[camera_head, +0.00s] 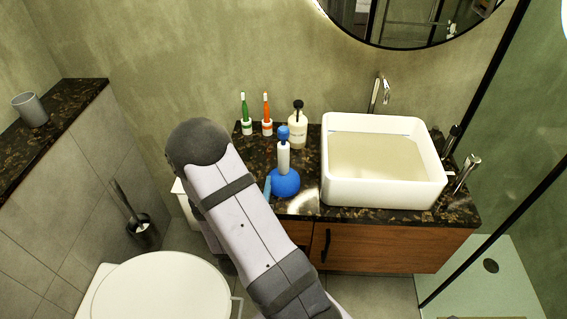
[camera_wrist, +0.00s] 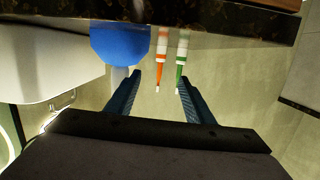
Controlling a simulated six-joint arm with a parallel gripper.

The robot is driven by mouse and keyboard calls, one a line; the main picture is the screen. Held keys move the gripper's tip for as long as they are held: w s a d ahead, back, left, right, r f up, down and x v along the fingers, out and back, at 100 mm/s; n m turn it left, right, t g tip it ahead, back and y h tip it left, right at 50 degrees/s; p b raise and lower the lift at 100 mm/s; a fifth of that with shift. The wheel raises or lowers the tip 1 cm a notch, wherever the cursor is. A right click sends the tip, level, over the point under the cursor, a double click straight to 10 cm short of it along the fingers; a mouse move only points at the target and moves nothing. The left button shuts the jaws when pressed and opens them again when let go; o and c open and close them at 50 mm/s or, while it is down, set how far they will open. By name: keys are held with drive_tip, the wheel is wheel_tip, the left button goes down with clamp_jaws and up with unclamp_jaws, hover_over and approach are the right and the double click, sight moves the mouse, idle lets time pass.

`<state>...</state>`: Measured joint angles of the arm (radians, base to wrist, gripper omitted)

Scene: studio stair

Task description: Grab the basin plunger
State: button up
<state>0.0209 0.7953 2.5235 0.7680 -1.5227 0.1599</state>
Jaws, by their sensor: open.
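The basin plunger (camera_head: 285,183) stands upright on the dark stone counter, left of the white basin. It has a blue rubber bulb, a white handle and a blue knob on top. The wrist view is upside down and shows the blue bulb (camera_wrist: 120,42) at upper left. My gripper (camera_wrist: 159,78) is open with nothing between its blue fingers. The plunger's handle is just outside the left finger in that view, partly hidden by it. In the head view my arm hides most of the gripper; a blue finger edge shows left of the bulb.
A green toothbrush (camera_head: 243,110) and an orange toothbrush (camera_head: 266,112) stand behind the plunger at left, with a soap dispenser (camera_head: 298,128) beside them. The white basin (camera_head: 385,190) closes off the right. The dark counter (camera_head: 303,206) has some bare room in front.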

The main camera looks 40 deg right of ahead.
sight(282, 165)
drive_tip(key=s+d+r+h, duration=0.1)
drive_tip(key=s+d+r+m+g+h, duration=0.1)
drive_tip(key=s, duration=0.1)
drive_tip(key=s+d+r+h, duration=0.1)
drive_tip(key=shift+s+d+m, duration=0.4)
drive_tip(key=shift+p+x, duration=1.35)
drive_tip(key=shift+x, duration=2.3)
drive_tip(key=shift+s, duration=0.1)
clamp_jaws()
